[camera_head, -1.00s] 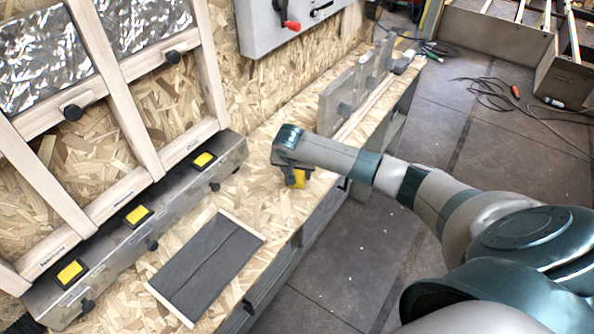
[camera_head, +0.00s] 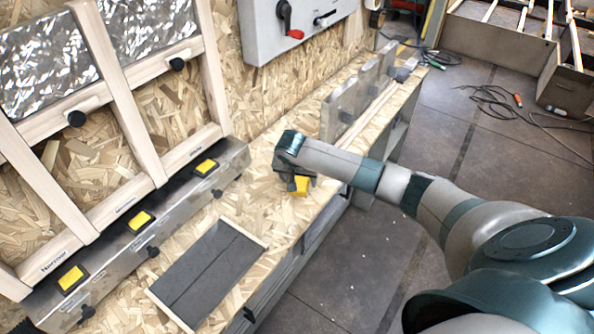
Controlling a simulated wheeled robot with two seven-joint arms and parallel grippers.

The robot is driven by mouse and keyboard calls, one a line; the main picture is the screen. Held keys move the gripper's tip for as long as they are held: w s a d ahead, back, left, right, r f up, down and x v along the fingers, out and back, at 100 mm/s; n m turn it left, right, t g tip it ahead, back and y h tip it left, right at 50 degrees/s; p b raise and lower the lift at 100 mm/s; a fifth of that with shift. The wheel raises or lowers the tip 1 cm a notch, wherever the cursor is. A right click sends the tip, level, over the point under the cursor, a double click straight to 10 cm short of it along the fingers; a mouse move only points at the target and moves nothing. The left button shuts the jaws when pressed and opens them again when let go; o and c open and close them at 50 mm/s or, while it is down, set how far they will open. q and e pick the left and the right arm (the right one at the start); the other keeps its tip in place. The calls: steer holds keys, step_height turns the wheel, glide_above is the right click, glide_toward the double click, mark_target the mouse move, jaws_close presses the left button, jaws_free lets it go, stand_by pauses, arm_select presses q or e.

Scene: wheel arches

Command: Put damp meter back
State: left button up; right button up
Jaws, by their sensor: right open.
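A small yellow block with dark parts (camera_head: 300,186), which looks like the damp meter, is at the front edge of the wood-chip bench. My right gripper (camera_head: 296,178) points down at it from above. The gripper's wrist and body hide part of the block and most of the fingers. The jaws are open, and I cannot tell whether they touch the block. My left gripper is not in view.
A metal rail (camera_head: 128,238) with several yellow-topped pieces in dark recesses runs along the wall. A dark grey panel (camera_head: 208,270) lies on the bench left of my gripper. Upright grey plates (camera_head: 345,105) stand to the right. Bare bench lies between.

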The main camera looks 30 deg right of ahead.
steer(key=b+v, duration=0.2)
steer(key=v, duration=0.9)
